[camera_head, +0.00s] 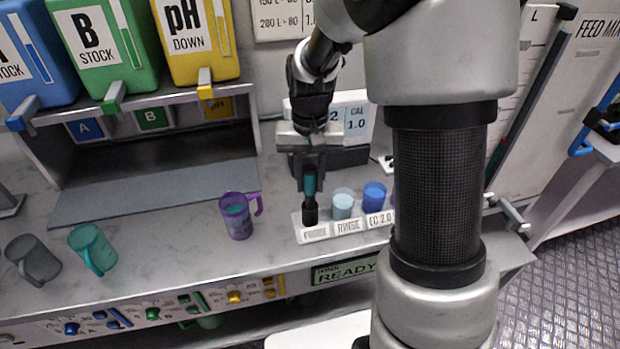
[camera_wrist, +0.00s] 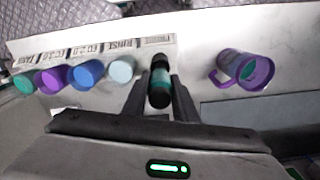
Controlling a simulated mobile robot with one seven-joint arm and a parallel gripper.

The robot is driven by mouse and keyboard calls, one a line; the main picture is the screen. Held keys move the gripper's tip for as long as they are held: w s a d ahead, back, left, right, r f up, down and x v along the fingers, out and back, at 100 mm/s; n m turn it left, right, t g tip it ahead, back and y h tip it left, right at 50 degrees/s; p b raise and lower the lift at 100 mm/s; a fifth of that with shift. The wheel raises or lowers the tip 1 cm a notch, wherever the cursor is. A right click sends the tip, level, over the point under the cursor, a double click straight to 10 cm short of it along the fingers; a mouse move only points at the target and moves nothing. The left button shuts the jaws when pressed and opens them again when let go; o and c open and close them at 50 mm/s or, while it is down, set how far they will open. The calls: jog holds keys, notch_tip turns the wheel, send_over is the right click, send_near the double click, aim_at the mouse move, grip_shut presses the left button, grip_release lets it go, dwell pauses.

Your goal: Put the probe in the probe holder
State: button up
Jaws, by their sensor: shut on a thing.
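The probe (camera_head: 310,183), a slim teal and black stick, is upright between the fingers of my gripper (camera_head: 311,172). In the wrist view the probe (camera_wrist: 160,75) also shows between the fingertips of my gripper (camera_wrist: 159,88), which is shut on it. Below the teal part is a dark, wider cylinder (camera_head: 310,214) at the left end of the white labelled strip (camera_head: 344,234), above the label that seems to read PROBE. I cannot tell whether this dark cylinder is the probe holder or the probe's lower end, nor whether the probe is inside it.
A pale rinse cup (camera_head: 343,204) and a blue cup (camera_head: 374,196) stand right of the probe. A purple mug (camera_head: 238,216) stands left on the counter (camera_head: 170,240). A teal mug (camera_head: 93,249) and a grey mug (camera_head: 33,260) are farther left. A display stands behind.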

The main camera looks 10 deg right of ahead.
jog(key=shift+f, duration=0.3)
jog(key=o, duration=1.1)
jog(key=shift+o, duration=0.2)
jog(key=shift+r, duration=0.1)
notch_tip(320, 180, up, 17)
jog(key=p, duration=0.1)
jog(key=shift+r, duration=0.1)
